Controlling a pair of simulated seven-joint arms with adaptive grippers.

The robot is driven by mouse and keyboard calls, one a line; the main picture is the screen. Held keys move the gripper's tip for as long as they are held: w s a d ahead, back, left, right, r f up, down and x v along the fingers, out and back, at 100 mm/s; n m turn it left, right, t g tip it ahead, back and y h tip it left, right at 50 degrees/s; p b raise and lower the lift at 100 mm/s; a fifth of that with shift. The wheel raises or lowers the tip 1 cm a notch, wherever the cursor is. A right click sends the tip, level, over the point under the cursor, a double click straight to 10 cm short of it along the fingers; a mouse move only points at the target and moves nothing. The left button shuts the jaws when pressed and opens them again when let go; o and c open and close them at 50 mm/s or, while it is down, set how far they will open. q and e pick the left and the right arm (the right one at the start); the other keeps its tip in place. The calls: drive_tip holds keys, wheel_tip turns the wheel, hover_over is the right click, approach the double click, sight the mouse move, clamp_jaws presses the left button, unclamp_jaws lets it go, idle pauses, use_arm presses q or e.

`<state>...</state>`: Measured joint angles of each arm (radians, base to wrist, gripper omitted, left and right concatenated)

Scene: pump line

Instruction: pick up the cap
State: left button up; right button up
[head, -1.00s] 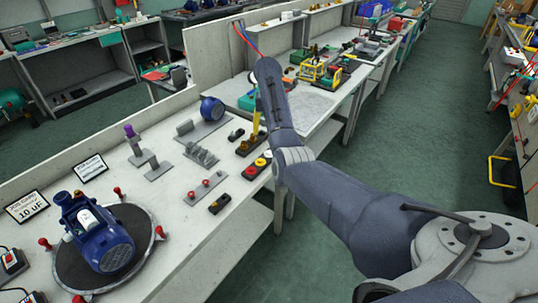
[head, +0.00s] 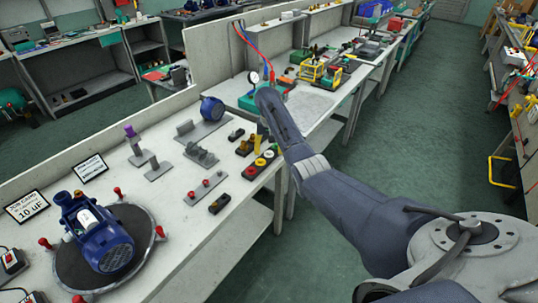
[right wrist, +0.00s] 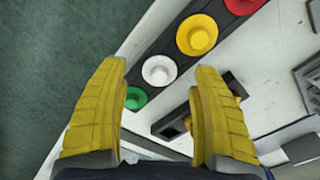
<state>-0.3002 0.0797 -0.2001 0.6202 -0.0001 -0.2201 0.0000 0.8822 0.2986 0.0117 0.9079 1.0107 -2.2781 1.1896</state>
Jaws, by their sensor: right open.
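Several round caps sit in a row on a black strip at the bench's front edge; which one is the cap meant, I cannot tell. In the right wrist view a red cap (right wrist: 243,3), a yellow cap (right wrist: 197,34), a white cap (right wrist: 159,70) and a green cap (right wrist: 135,98) show. In the head view the red cap (head: 251,171) and yellow cap (head: 260,162) are visible. My right gripper (right wrist: 157,75) is open and empty, its yellow fingers spread either side of the white and green caps in the picture. In the head view my forearm partly hides it. My left gripper is out of view.
A second black holder with brass-coloured pieces (right wrist: 186,122) lies close beside the right finger. A blue motor (head: 97,238) sits on a round turntable at the left. A black block (head: 219,203) and a grey strip with red knobs (head: 205,188) lie nearby. Floor is left of the strip in the wrist view.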

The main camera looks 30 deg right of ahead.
drive_tip(key=shift+f, duration=0.65)
drive_tip(key=shift+c, duration=0.6)
clamp_jaws()
